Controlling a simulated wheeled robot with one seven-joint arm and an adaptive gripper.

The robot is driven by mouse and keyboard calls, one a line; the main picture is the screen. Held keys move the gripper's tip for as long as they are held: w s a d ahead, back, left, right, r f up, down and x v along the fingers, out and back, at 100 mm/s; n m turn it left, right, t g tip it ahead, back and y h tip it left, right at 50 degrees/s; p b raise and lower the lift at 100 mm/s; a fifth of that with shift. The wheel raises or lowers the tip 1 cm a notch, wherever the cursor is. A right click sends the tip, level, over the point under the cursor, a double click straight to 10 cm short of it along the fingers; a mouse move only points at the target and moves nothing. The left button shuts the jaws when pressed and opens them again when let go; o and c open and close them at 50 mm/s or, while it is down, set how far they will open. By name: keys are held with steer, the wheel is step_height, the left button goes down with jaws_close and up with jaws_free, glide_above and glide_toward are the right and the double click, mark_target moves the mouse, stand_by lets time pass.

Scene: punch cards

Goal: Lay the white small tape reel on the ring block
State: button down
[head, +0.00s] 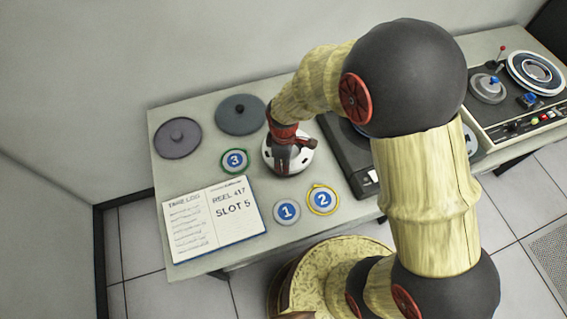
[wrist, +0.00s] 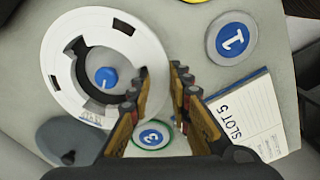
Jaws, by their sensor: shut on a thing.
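The white small tape reel (head: 271,158) is a flat white disc with dark slots, below my gripper at mid-table. In the wrist view the reel (wrist: 66,38) fills the upper left, with a blue knob (wrist: 106,77) showing in its middle. My gripper (head: 288,150) is shut on the reel at its edge; the fingers (wrist: 158,82) also show in the wrist view. I cannot tell whether the reel is clear of the table. The ring block cannot be identified with certainty; two dark grey round pieces, one with a knob (head: 178,137) and one with a post (head: 241,115), lie at the back left.
Round badges 3 (head: 235,161), 1 (head: 287,211) and 2 (head: 323,199) lie around the reel. An open log book (head: 214,218) is at the front left. A dark player (head: 345,150) stands just right of the reel; a tape machine (head: 520,105) is at the far right.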

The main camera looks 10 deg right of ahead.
steer(key=shift+f+b, duration=0.7)
steer(key=shift+f, duration=0.5)
steer(key=c, duration=1.7)
jaws_free()
steer(key=shift+o, duration=0.7)
steer(key=c, duration=0.4)
steer(key=shift+o, duration=0.2)
steer(key=shift+r, duration=0.15)
steer(key=shift+r+p, duration=3.4)
steer(key=shift+r, duration=1)
